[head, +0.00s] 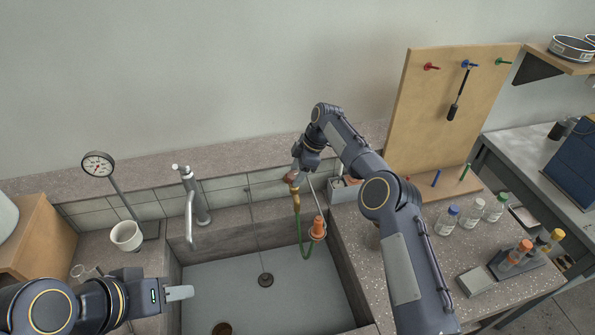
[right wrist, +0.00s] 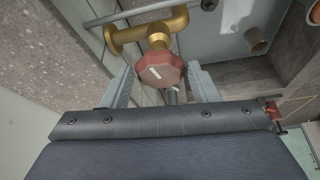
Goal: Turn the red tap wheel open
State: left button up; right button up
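The red tap wheel (right wrist: 161,70) is many-sided, with a white bar mark on its face, and sits on a brass tap (right wrist: 150,30). In the right wrist view my right gripper (right wrist: 161,68) has one finger on each side of the wheel. A narrow gap seems to show at the fingertips; contact is not clear. In the head view the wheel (head: 291,177) is small, just below my right gripper (head: 300,168), above the sink's back edge. My left gripper (head: 181,293) is far from it, over the sink's left edge; its fingers overlap in view.
A green hose (head: 302,243) hangs from the tap beside an orange cone-shaped piece (head: 318,228). The sink (head: 225,275) has a tall grey faucet (head: 190,205) at its back left. A white cup (head: 127,236) stands near a gauge (head: 98,163). Bottles (head: 447,219) stand at right.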

jog(key=shift+o, duration=1.4)
jog(key=shift+r, duration=0.1)
jog(key=v, duration=0.7)
jog(key=shift+r, duration=0.3)
jog(key=shift+d, duration=0.1)
